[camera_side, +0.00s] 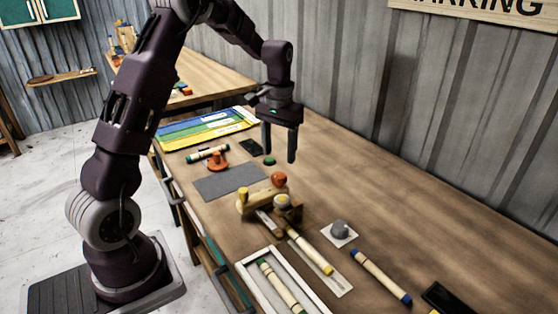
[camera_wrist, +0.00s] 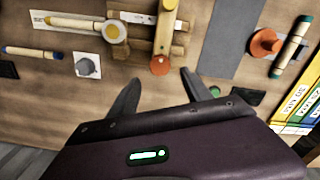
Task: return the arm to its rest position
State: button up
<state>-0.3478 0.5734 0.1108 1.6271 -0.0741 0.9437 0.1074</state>
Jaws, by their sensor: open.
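My gripper (camera_side: 279,145) hangs over the workbench (camera_side: 400,215), fingers pointing down. It is open, with nothing between the fingers. In the wrist view my gripper (camera_wrist: 158,92) also shows its two fingers spread apart above the bench. The wooden bending jig (camera_side: 270,205) with an orange knob (camera_side: 278,179) stands on the bench in front of the gripper, apart from it. In the wrist view the orange knob (camera_wrist: 160,65) shows just beyond the fingertips. A rattan piece with a yellow end (camera_side: 312,252) lies at the jig.
A white tray (camera_side: 247,277) holds a green-ended rattan piece. A blue-ended piece (camera_side: 380,276) and a grey knob on a white card (camera_side: 340,230) lie to the right. A grey mat (camera_side: 230,180), an orange stand (camera_side: 217,161) and coloured folders (camera_side: 205,125) lie to the left. A corrugated wall (camera_side: 420,110) stands behind.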

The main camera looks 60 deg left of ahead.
jog(key=s+d+r+m+t, duration=0.2)
jog(key=s+d+r+t, duration=0.1)
jog(key=s+d+r, duration=0.95)
jog(key=s+d+m+t, duration=0.2)
jog(key=s+d, duration=0.3)
jog(key=s, duration=0.8)
jog(key=shift+r+t, duration=0.15)
jog(key=shift+t, duration=0.15)
